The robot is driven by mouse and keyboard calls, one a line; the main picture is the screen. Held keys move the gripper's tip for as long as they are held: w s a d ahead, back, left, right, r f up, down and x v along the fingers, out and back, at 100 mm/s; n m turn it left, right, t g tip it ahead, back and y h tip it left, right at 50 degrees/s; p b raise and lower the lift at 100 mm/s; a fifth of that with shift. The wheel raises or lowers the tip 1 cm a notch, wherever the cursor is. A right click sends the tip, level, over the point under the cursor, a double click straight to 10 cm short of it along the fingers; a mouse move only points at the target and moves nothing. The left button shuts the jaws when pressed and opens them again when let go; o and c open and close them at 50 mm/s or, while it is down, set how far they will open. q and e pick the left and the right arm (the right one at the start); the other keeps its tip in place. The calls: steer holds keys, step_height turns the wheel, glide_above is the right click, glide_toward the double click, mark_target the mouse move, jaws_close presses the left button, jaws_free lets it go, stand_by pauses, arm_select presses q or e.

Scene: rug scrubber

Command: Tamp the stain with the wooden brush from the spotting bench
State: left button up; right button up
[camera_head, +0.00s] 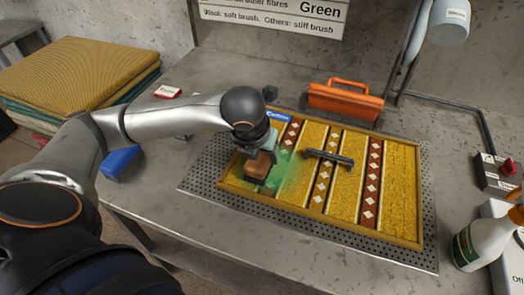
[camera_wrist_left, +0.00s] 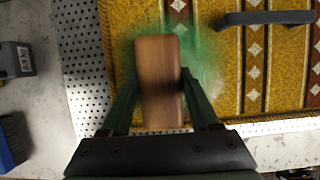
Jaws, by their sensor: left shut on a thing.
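The wooden brush (camera_wrist_left: 160,80) is a brown block held between the fingers of my left gripper (camera_wrist_left: 155,110). In the head view the brush (camera_head: 258,166) is over the left part of the yellow patterned rug (camera_head: 400,190). The green stain (camera_head: 290,174) shows around the brush and is partly hidden under it; it also shows in the left wrist view (camera_wrist_left: 205,65). My left gripper (camera_head: 262,150) comes from above. I cannot tell whether the bristles touch the rug. My right gripper is not in view.
A dark handle-like bar (camera_head: 329,158) lies across the rug. A blue block (camera_head: 119,162) is at the bench's left edge. A white bottle (camera_head: 482,240) and a red-button box (camera_head: 500,175) are at right. Folded rugs (camera_head: 75,75) lie at far left.

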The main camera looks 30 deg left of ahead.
arm_select(q)
steer(key=shift+f+b, duration=0.65)
steer(key=shift+b, duration=0.1)
stand_by(0.6)
steer(key=shift+s+f+b, duration=0.15)
steer(key=shift+b, duration=0.2)
stand_by(1.5)
steer(key=shift+r, duration=0.7)
steer(key=shift+f+b, duration=0.45)
steer(key=shift+f, duration=0.1)
steer(key=shift+f+b, duration=0.3)
steer(key=shift+b, duration=0.1)
stand_by(1.7)
steer(key=shift+r, duration=0.15)
steer(key=shift+r, duration=0.6)
